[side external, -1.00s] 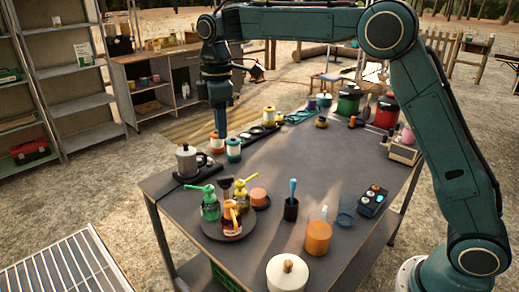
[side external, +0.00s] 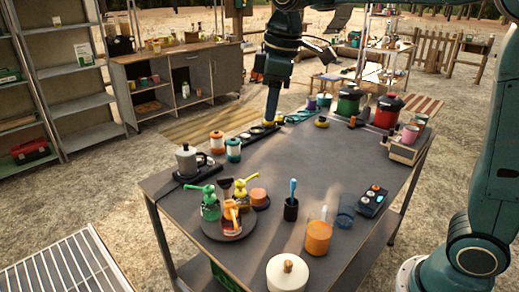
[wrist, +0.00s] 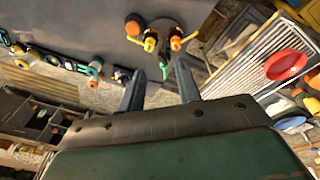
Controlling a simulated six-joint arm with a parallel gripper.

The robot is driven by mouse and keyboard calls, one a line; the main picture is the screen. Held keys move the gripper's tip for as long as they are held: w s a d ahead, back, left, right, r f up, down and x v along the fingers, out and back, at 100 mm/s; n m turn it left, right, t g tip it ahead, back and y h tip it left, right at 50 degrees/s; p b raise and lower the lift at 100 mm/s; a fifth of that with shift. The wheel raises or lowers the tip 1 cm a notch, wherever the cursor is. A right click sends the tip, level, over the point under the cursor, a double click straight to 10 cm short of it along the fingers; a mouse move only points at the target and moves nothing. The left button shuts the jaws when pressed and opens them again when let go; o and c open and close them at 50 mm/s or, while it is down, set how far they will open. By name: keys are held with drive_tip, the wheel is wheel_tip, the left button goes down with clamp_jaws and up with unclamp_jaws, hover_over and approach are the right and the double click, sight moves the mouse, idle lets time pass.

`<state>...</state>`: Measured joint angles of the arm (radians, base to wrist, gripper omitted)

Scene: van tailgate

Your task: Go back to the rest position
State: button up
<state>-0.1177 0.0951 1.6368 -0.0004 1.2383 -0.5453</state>
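My gripper (side external: 273,108) hangs pointing down over the far side of the grey table (side external: 283,165). In the side view it covers part of a yellow jar (side external: 279,122), and I cannot tell how far apart they are. In the wrist view my gripper (wrist: 160,74) has its two fingers spread, with nothing held between them.
A moka pot (side external: 187,161) stands at the left edge. Spray bottles, one green (side external: 210,208), stand on a round tray (side external: 240,231) in front. A green pot (side external: 348,105) and red pot (side external: 387,110) stand at the back right. The table's middle is clear.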

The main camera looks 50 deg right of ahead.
drive_tip(key=s+d+f+m+t, duration=0.1)
drive_tip(key=s+d+f+m, duration=0.1)
drive_tip(key=s, duration=0.9)
drive_tip(key=s+d+f+m+t, duration=0.2)
drive_tip(key=s+f+m, duration=0.2)
drive_tip(key=s, duration=0.8)
drive_tip(key=shift+d+m+t, duration=0.3)
drive_tip(key=shift+d+m, duration=0.1)
drive_tip(key=shift+m, duration=0.4)
